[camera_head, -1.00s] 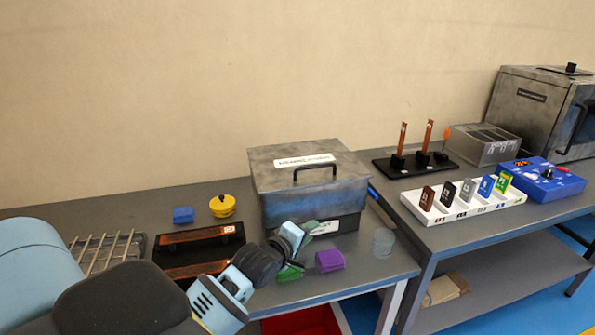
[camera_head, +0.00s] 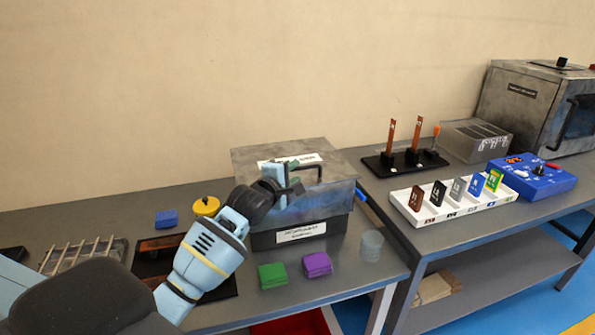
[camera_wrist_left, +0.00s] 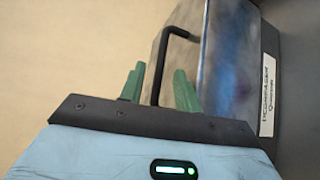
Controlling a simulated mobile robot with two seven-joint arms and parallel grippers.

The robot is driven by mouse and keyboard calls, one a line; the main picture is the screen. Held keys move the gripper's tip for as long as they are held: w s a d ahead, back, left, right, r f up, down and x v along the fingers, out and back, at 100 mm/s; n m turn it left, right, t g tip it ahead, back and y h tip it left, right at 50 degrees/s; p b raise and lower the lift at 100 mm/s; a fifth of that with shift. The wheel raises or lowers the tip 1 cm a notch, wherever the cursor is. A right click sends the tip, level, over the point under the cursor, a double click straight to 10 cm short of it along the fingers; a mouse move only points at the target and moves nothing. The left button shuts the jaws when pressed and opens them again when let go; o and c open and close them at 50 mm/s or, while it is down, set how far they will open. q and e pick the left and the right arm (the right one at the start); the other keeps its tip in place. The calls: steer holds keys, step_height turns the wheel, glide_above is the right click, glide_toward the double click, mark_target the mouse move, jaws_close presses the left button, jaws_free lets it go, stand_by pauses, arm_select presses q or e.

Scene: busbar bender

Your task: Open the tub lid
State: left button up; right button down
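The grey metal tub (camera_head: 262,241) stands on the left table with its lid (camera_head: 335,200) on. The lid has a white label and a black bar handle (camera_head: 311,167), which also shows in the left wrist view (camera_wrist_left: 160,65). My left gripper (camera_head: 290,180) is at the lid's front, reaching to the handle. In the left wrist view its green fingers (camera_wrist_left: 160,77) are apart, with the handle bar between them. I cannot tell whether either finger touches the bar. The gripper hides part of the lid and handle. My right gripper is not in view.
A yellow round piece (camera_head: 206,206), a blue block (camera_head: 166,218) and a wire rack (camera_head: 82,256) lie left. The right table holds a white card tray (camera_head: 425,216).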

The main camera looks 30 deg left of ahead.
arm_select(q)
steer(key=shift+w+a+f, duration=0.1)
steer(key=shift+w, duration=0.6)
steer(key=shift+w+a+f, duration=0.1)
steer(key=shift+w, duration=0.55)
jaws_close()
